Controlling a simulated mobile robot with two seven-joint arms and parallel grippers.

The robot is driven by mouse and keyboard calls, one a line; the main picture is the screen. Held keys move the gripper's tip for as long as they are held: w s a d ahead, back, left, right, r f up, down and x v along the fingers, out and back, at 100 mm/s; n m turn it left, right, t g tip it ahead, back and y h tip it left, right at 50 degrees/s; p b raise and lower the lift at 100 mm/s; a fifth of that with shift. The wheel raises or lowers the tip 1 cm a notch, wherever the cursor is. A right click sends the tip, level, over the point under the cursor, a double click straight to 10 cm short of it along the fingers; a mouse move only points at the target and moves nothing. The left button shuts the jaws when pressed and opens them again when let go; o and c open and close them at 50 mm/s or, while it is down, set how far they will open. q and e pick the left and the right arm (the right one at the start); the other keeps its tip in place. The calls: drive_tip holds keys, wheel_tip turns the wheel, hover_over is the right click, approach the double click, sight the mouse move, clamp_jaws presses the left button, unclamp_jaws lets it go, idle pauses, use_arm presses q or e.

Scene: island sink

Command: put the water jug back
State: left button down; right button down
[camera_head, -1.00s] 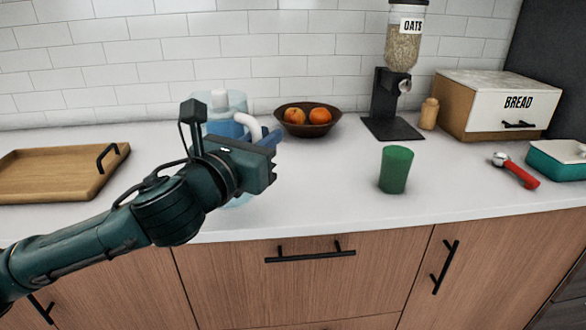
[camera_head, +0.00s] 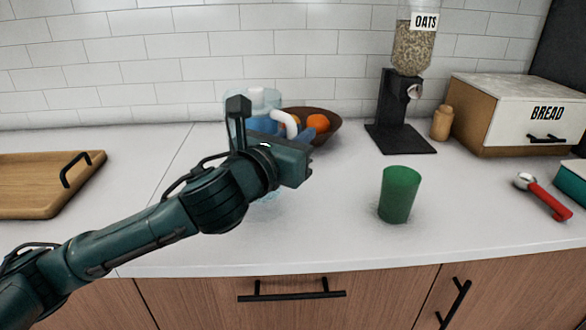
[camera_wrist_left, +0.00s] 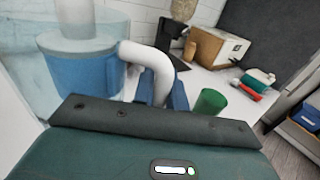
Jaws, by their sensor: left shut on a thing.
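The water jug (camera_head: 262,99) is clear with blue water and a white handle (camera_head: 285,122). In the head view it stands upright behind my left gripper (camera_head: 309,133), which hides much of it. In the left wrist view the jug (camera_wrist_left: 80,72) fills the left side, with its white handle (camera_wrist_left: 152,58) curving down between my blue fingers (camera_wrist_left: 160,90). My left gripper is shut on the handle. I cannot tell whether the jug's base touches the counter. My right gripper is not in view.
A green cup (camera_head: 399,196) stands right of the jug. A bowl of oranges (camera_head: 325,130) is behind it. An oats dispenser (camera_head: 405,85), bread box (camera_head: 520,113) and red-handled tool (camera_head: 543,196) are to the right. A wooden tray (camera_head: 40,190) lies left. The front counter is clear.

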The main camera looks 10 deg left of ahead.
use_arm(q)
wheel_tip(320, 180, down, 4)
drive_tip(key=shift+f+b, duration=0.2)
drive_tip(key=shift+b, duration=0.35)
drive_tip(key=c, duration=1.4)
unclamp_jaws()
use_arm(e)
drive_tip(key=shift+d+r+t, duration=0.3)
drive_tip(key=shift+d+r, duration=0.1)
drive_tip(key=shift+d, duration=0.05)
